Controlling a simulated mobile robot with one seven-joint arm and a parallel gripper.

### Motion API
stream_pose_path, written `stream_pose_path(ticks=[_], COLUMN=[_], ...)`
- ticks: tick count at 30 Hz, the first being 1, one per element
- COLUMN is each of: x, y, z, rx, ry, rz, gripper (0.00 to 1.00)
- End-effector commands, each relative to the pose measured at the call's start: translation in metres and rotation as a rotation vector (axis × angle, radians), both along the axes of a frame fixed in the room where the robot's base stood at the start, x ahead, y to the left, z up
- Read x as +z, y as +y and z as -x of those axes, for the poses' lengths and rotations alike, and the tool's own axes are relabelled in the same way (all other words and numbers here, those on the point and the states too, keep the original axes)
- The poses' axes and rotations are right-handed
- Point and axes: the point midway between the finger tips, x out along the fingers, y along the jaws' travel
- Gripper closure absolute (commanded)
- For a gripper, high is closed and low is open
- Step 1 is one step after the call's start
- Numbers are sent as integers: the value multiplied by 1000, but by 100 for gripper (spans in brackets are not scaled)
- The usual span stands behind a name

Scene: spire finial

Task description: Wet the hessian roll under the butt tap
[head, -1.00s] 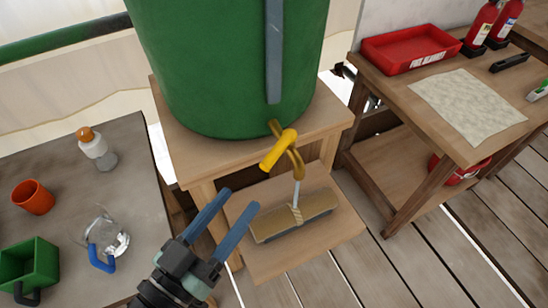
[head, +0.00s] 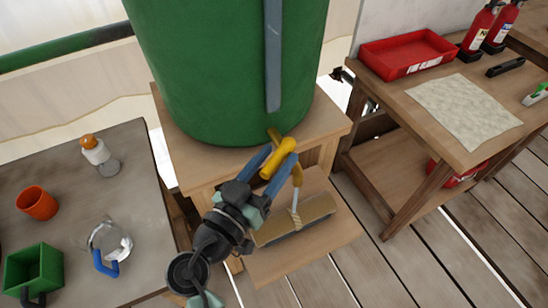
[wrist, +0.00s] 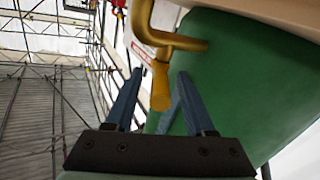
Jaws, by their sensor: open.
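The green butt (head: 225,70) stands on a wooden stand. Its brass tap (head: 297,176) has a yellow lever (head: 280,156). A thin pale stream (head: 296,200) runs from the spout down onto the hessian roll (head: 312,214). The tan roll lies on the low wooden shelf, with a tie around its middle. My gripper (head: 282,152) is open, its blue fingers either side of the lever. In the wrist view the lever (wrist: 160,88) shows between the open fingers, with the brass spout (wrist: 146,22) beyond. Contact with the lever cannot be told.
A grey table (head: 70,205) at left holds an orange cup (head: 38,203), a bottle (head: 98,155), a glass jug (head: 112,245) and a green box (head: 34,270). A wooden bench at right holds a red tray (head: 408,52), a cloth (head: 464,108) and fire extinguishers (head: 478,28).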

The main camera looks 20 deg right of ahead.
Motion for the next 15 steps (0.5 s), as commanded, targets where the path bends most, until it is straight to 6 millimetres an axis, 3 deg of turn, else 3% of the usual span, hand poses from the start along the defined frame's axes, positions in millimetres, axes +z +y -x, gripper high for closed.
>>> stream_pose_path(ticks=[2, 11, 15], x=[0, 0, 0], y=[0, 0, 0], z=[0, 0, 0], rx=[0, 0, 0], ry=[0, 1, 1], rz=[0, 1, 1], gripper=[45, 98, 100])
